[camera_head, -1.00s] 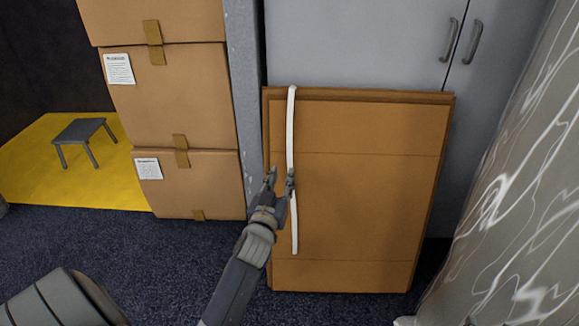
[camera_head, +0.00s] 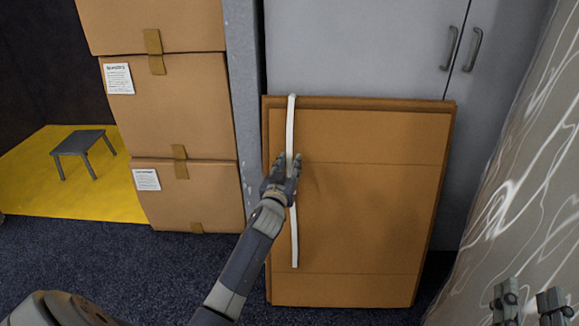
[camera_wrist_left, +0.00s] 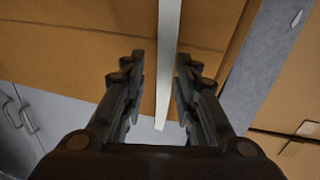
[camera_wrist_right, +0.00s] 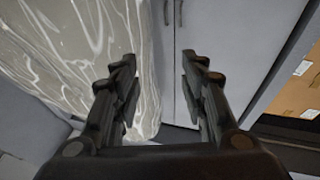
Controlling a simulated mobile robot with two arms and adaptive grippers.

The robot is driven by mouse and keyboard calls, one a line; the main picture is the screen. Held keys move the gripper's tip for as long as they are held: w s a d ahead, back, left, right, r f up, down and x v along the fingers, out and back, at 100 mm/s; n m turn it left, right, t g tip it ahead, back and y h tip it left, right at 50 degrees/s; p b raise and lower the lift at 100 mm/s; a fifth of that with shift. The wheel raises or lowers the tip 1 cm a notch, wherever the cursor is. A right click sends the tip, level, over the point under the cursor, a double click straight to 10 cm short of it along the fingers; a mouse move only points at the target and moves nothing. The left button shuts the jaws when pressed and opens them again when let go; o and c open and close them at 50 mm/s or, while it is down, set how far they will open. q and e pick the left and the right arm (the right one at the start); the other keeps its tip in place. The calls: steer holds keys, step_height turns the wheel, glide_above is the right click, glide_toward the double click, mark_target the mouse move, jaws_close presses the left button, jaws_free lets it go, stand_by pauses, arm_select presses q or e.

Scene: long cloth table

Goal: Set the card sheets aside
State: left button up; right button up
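The brown card sheets (camera_head: 365,220) stand as a flat stack, leaning upright against the grey cabinet. A white strap (camera_head: 291,130) runs down their left part. My left gripper (camera_head: 284,168) is at the strap, in front of the sheets. In the left wrist view the strap (camera_wrist_left: 168,40) passes between the open fingers of my left gripper (camera_wrist_left: 160,75), with gaps on both sides. My right gripper (camera_head: 530,300) shows at the lower right of the head view. In the right wrist view my right gripper (camera_wrist_right: 160,75) is open and empty, pointing toward the cloth and cabinet.
Stacked cardboard boxes (camera_head: 170,105) stand at the left beside a grey post (camera_head: 243,95). The grey cabinet (camera_head: 360,45) is behind the sheets. A patterned cloth (camera_head: 525,190) hangs at the right. A small grey stool (camera_head: 82,142) stands on yellow floor. Dark carpet (camera_head: 130,265) in front is clear.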

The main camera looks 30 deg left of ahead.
arm_select(q)
steer(key=shift+w+a, duration=0.1)
steer(key=shift+w, duration=0.15)
steer(key=shift+c, duration=0.5)
jaws_close()
